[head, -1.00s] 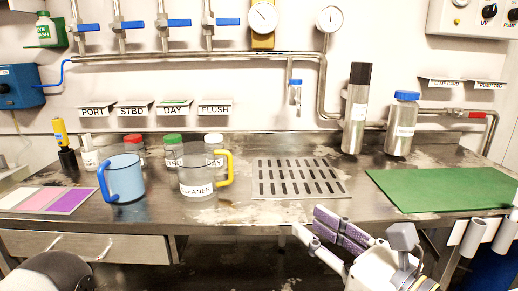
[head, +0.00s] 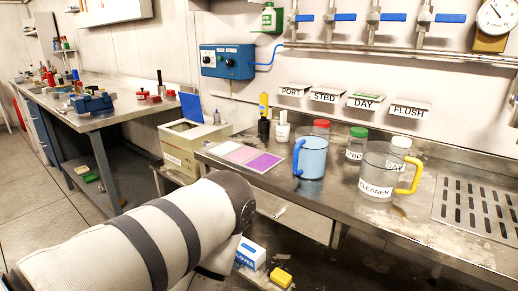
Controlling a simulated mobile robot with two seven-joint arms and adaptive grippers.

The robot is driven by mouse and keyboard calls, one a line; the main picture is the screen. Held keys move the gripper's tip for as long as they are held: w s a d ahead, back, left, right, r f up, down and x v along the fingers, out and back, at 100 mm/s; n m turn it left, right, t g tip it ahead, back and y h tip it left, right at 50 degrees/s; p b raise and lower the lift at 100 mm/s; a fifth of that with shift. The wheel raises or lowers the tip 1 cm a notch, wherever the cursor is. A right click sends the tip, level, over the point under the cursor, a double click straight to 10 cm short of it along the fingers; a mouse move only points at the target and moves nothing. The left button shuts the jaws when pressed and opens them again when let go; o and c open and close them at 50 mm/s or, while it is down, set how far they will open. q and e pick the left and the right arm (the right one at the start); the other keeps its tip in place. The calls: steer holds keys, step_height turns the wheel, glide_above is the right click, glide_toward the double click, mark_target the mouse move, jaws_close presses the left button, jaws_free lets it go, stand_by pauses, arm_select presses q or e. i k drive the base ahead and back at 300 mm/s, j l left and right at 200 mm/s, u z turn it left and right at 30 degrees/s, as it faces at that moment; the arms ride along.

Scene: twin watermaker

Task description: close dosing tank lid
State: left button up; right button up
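A beige box-shaped tank (head: 176,149), which I take to be the dosing tank, stands on the floor-level stand left of the steel counter. Its blue lid (head: 191,107) stands upright, open, at the back of the top. My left arm covers the foreground at lower left, in front of the tank's lower part. My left gripper is hidden or out of the picture. My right gripper is out of view.
The steel counter (head: 440,236) holds a blue jug (head: 311,158), a clear cleaner jug (head: 377,172) and several bottles. A blue control box (head: 228,61) hangs above the tank. A cluttered workbench (head: 125,116) stands at left. Small boxes lie below the counter.

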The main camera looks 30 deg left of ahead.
mark_target(190, 105)
steer(key=u, duration=1.5)
